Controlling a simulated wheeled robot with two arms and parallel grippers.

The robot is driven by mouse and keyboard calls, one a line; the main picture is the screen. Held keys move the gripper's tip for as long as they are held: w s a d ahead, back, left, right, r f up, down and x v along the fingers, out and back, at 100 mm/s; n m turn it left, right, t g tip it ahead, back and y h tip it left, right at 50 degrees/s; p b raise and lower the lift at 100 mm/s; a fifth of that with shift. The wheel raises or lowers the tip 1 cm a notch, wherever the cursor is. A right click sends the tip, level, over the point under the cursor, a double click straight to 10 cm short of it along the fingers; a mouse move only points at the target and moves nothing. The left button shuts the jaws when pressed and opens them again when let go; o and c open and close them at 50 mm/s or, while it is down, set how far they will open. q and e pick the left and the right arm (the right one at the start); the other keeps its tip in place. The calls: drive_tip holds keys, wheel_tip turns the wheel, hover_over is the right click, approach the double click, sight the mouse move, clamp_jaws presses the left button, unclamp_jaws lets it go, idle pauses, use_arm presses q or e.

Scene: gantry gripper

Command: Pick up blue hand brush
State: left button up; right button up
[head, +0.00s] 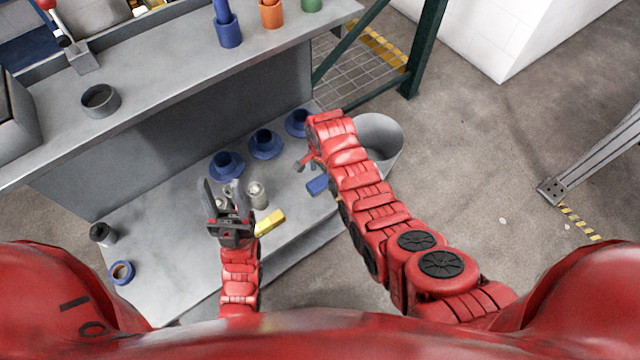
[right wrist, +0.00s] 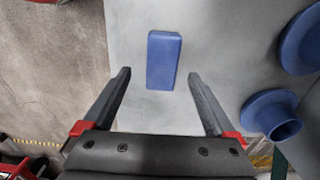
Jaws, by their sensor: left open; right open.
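The blue hand brush (head: 317,185) shows as a small blue block on the lower grey shelf in the head view, partly hidden by my right arm. In the right wrist view the blue block (right wrist: 163,60) lies flat, just beyond and between the fingertips. My right gripper (right wrist: 160,85) is open and empty, its fingers apart on either side, not touching the block. In the head view my right gripper (head: 307,162) is mostly hidden by its own arm. My left gripper (head: 222,192) is open above the shelf, left of a yellow block (head: 270,222), with nothing seen between its fingers.
Blue flanged parts (head: 265,144) stand along the back of the lower shelf (head: 170,255). A metal cylinder (head: 257,195) stands beside my left gripper. A grey bin (head: 385,140) is right of the shelf. The upper shelf (head: 160,100) overhangs at the back left.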

sight(320, 181)
drive_tip(key=shift+s+f, duration=0.15)
drive_tip(key=shift+f, duration=0.35)
drive_tip(key=shift+a+f, duration=0.25)
drive_tip(key=shift+f, duration=0.55)
drive_tip(key=shift+f+b, duration=0.85)
drive_tip(key=shift+f, duration=0.5)
clamp_jaws()
drive_tip(key=shift+r, duration=0.15)
